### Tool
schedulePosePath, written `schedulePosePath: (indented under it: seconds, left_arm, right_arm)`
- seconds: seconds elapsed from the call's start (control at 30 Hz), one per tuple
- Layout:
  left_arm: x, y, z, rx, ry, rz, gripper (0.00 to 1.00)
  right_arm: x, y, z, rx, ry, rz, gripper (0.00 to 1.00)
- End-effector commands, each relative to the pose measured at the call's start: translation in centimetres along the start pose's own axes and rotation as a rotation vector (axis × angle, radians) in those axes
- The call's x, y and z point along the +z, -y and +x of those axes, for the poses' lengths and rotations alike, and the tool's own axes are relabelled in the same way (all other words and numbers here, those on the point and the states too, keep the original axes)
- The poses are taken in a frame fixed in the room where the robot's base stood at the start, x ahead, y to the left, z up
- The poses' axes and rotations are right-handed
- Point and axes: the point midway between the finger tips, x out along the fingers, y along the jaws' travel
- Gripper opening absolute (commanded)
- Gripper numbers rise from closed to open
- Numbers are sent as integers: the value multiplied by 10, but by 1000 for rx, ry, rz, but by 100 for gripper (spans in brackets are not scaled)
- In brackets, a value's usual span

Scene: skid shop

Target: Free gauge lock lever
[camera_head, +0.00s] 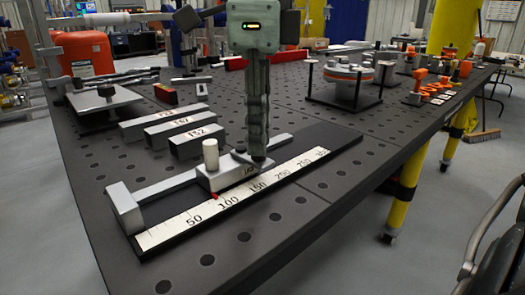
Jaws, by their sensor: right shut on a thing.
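The gauge lies on the perforated table, with a black base (318,146), a white printed scale (180,224) and a grey bar ending in a stop block (124,208). Its grey slider (222,178) sits near the 100 to 150 marks, with a white upright knob (211,154) and a small red pointer (214,195) below. My left gripper does not show.
Numbered grey blocks (199,140) stand behind the gauge. A grey plate fixture (105,98) is at the back left, and a round fixture on a black stand (348,82) is at the back right. The table's front right (330,195) is clear.

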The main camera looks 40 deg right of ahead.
Motion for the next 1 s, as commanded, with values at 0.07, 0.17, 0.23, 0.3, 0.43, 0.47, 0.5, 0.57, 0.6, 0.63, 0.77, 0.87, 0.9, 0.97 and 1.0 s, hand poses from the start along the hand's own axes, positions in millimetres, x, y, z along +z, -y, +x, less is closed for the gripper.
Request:
schedulePosePath:
  seconds: [0.07, 0.17, 0.23, 0.3, 0.43, 0.47, 0.5, 0.57, 0.6, 0.63, 0.77, 0.87, 0.9, 0.97, 1.0]
  left_arm:
    - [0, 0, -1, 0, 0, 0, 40]
    - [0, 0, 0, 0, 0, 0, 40]
    - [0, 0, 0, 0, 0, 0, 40]
    - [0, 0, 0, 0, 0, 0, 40]
    - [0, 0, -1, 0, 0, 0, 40]
    - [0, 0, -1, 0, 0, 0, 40]
    - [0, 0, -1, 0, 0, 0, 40]
    - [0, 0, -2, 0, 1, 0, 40]
    - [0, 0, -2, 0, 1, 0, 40]
    - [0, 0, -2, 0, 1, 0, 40]
    - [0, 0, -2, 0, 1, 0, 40]
    - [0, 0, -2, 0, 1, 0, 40]
    - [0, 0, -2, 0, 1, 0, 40]
    - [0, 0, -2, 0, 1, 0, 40]
    - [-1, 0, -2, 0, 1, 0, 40]
  right_arm:
    - [-2, 4, -1, -3, 1, 3, 8]
    - [-2, 5, 0, -3, 1, 3, 8]
    - [-2, 5, 0, -3, 1, 3, 8]
    - [-2, 5, 0, -3, 1, 3, 8]
    - [-2, 6, -1, -3, 2, 3, 8]
    - [-3, 7, -1, -3, 2, 4, 8]
    - [-3, 8, -1, -3, 2, 4, 8]
    - [-4, 11, -1, -3, 3, 4, 8]
    - [-4, 12, -1, -3, 3, 4, 8]
    - [-4, 13, -1, -4, 3, 4, 8]
    - [-5, 13, -1, -4, 3, 3, 8]
    - [-4, 13, -1, -4, 4, 3, 8]
    - [-4, 13, -1, -4, 4, 3, 8]
    - [-5, 14, -1, -4, 4, 3, 8]
    - [-5, 15, -1, -4, 4, 3, 8]
